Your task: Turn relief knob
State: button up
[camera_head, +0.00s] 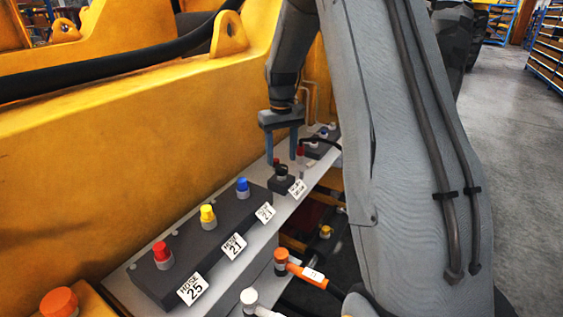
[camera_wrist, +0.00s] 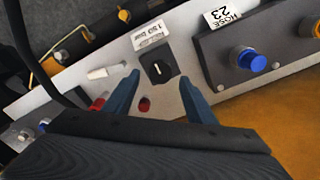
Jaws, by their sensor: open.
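The relief knob (camera_wrist: 158,70) is a dark knob with a white pointer line, on the pale panel below a white label that seems to read 150 bar (camera_wrist: 149,32). In the head view the knob (camera_head: 281,170) sits on a small dark block beside its tag. My gripper (camera_head: 281,160) points down over it, open. In the wrist view the blue-grey fingers of my gripper (camera_wrist: 160,82) stand on either side of the knob, apart from each other, with nothing between them. Whether the fingertips reach the knob's height I cannot tell.
A dark block with red (camera_head: 162,252), yellow (camera_head: 208,215) and blue (camera_head: 242,186) couplings and hose tags lies nearer. A red button (camera_wrist: 145,104) and a white handle-like piece (camera_wrist: 106,71) sit near the knob. The yellow machine body (camera_head: 120,140) rises on the left.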

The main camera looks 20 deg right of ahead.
aim_at(281, 167)
jog(key=shift+f+p, duration=0.4)
jog(key=shift+f, duration=1.4)
jog(key=c, duration=1)
jog(key=shift+c, duration=0.2)
